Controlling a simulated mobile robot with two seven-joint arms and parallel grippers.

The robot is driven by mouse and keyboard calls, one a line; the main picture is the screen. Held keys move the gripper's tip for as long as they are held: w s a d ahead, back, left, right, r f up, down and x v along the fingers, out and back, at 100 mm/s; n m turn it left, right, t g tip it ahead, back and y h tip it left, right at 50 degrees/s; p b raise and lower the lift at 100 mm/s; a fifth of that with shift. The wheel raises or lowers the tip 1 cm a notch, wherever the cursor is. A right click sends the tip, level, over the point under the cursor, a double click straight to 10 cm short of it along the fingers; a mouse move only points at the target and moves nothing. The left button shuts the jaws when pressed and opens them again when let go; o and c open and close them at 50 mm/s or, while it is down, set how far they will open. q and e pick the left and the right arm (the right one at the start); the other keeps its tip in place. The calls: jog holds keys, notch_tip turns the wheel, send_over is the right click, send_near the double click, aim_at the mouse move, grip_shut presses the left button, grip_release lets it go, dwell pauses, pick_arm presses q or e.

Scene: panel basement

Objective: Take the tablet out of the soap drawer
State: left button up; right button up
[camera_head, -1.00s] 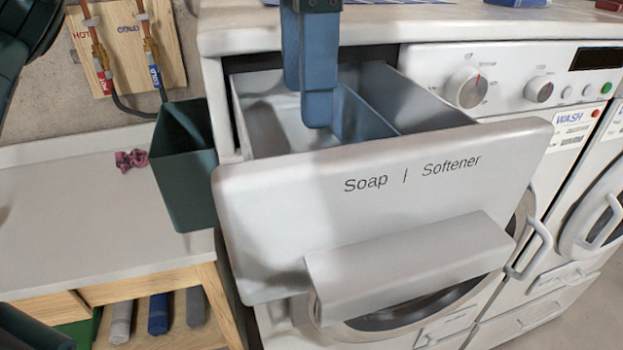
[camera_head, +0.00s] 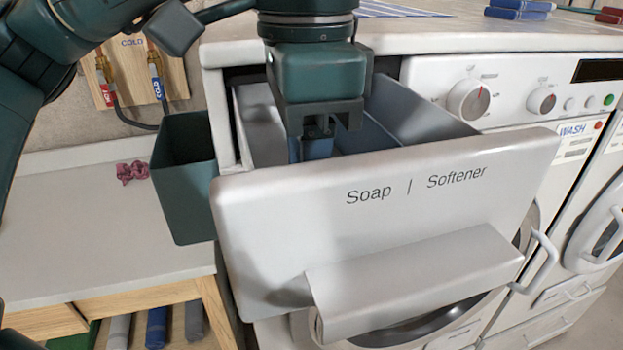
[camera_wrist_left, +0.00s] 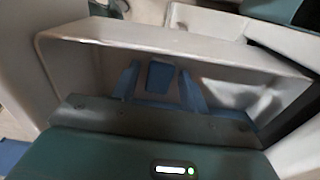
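The soap drawer (camera_head: 400,215) is pulled out of the washer, its front marked "Soap | Softener". My left gripper (camera_head: 312,150) points down into its left, soap compartment; the drawer front hides the fingertips in the head view. In the left wrist view the blue fingers of my left gripper (camera_wrist_left: 160,88) stand apart inside the pale compartment. A small blue block, which looks like the tablet (camera_wrist_left: 159,77), shows between them, with narrow gaps at its sides. Whether the fingers touch it I cannot tell. My right gripper is not in view.
A dark green open bin (camera_head: 185,180) stands at the drawer's left side. A pale bench (camera_head: 90,240) with a crumpled pink thing (camera_head: 132,172) lies further left. The washer top (camera_head: 430,32) runs behind the drawer. The drawer handle (camera_head: 415,280) juts out in front.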

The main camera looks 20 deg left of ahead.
pick_arm(q)
jog(key=c, duration=0.8)
